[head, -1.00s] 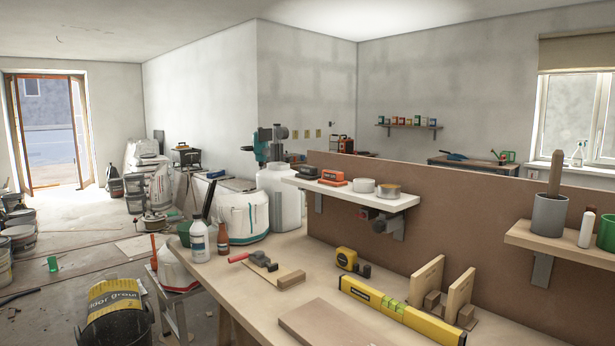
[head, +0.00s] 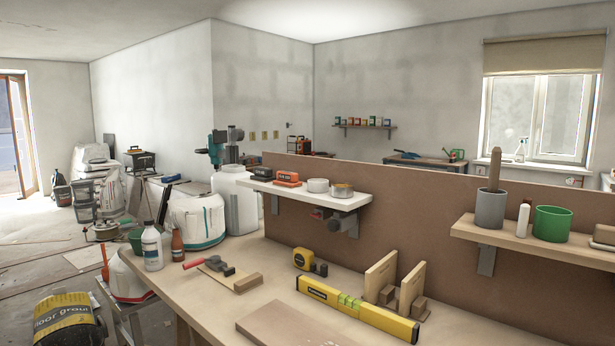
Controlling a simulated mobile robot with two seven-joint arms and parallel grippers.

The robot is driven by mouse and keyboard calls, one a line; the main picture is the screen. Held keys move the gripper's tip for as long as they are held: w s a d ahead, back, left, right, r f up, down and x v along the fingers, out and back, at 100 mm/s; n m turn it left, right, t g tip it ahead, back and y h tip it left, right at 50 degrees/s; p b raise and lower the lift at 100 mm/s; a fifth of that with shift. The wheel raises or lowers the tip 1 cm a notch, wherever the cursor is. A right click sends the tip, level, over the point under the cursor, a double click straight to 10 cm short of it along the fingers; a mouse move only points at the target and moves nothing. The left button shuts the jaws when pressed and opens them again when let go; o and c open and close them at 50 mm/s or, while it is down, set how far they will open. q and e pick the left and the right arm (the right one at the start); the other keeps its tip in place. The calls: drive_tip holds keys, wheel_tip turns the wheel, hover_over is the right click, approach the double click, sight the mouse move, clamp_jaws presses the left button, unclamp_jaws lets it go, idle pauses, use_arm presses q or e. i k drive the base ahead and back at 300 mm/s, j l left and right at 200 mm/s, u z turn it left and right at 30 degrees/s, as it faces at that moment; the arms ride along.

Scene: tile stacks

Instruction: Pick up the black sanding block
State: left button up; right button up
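A small black block (head: 262,173), which looks like the black sanding block, lies at the left end of the white wall shelf (head: 296,197). An orange block of similar shape (head: 288,179) sits just to its right. A second small dark piece (head: 320,269) lies on the workbench beside the yellow tape measure; I cannot tell what it is. Neither of my grippers is in view.
The white shelf also holds a white tub (head: 317,185) and an open tin (head: 342,190). The wooden workbench (head: 215,262) below carries a yellow spirit level (head: 358,310), wooden brackets and bottles. A brown backboard (head: 420,208) stands behind.

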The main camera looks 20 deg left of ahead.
sight(263, 174)
drive_tip(key=j+z, duration=0.2)
drive_tip(key=z, duration=0.15)
drive_tip(key=j+z, duration=0.2)
drive_tip(key=z, duration=0.15)
drive_tip(key=j+z, duration=0.25)
drive_tip(key=z, duration=0.15)
drive_tip(key=j+z, duration=0.25)
drive_tip(key=j, duration=0.2)
drive_tip(key=k+j+z, duration=0.25)
drive_tip(key=j, duration=0.15)
drive_tip(key=k+j+z, duration=0.1)
drive_tip(key=j, duration=0.2)
drive_tip(key=k+j+z, duration=0.1)
drive_tip(key=j, duration=0.2)
drive_tip(key=k+j+z, duration=0.1)
drive_tip(key=j, duration=0.2)
drive_tip(key=k+j, duration=0.2)
drive_tip(key=j, duration=0.2)
drive_tip(key=k+j+z, duration=0.1)
drive_tip(key=j, duration=0.35)
drive_tip(key=k, duration=0.1)
